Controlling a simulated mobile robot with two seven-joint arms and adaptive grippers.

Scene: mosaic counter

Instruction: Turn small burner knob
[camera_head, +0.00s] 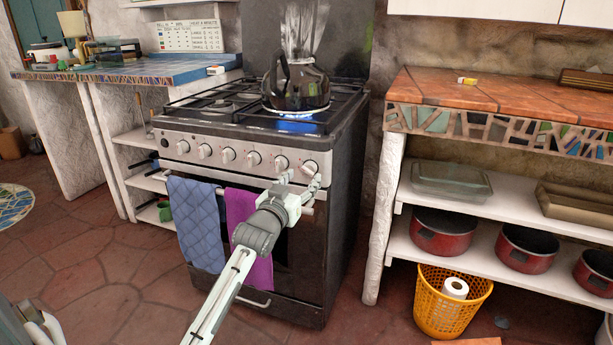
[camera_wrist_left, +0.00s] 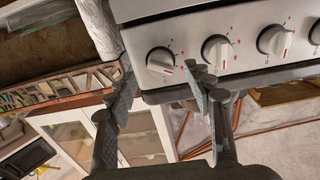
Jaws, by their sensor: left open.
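The stove (camera_head: 235,140) has a row of several silver-white knobs along its front panel. The rightmost knob (camera_head: 310,167) also shows in the left wrist view (camera_wrist_left: 160,62), a view that is roughly upside down. Its neighbour (camera_head: 281,162) also shows in the wrist view (camera_wrist_left: 217,52). Which knob serves the small burner cannot be told. My left gripper (camera_head: 299,183) is open just in front of the right end of the panel. In the wrist view its fingers (camera_wrist_left: 160,83) lie on either side of the rightmost knob; contact cannot be told. My right gripper is not in view.
A dark kettle (camera_head: 295,85) stands over a blue flame (camera_head: 297,126) at the stove's right. A blue towel (camera_head: 196,222) and a purple towel (camera_head: 239,208) hang on the oven handle. A mosaic-edged counter (camera_head: 500,100) stands at right. Floor (camera_head: 95,270) is clear at left.

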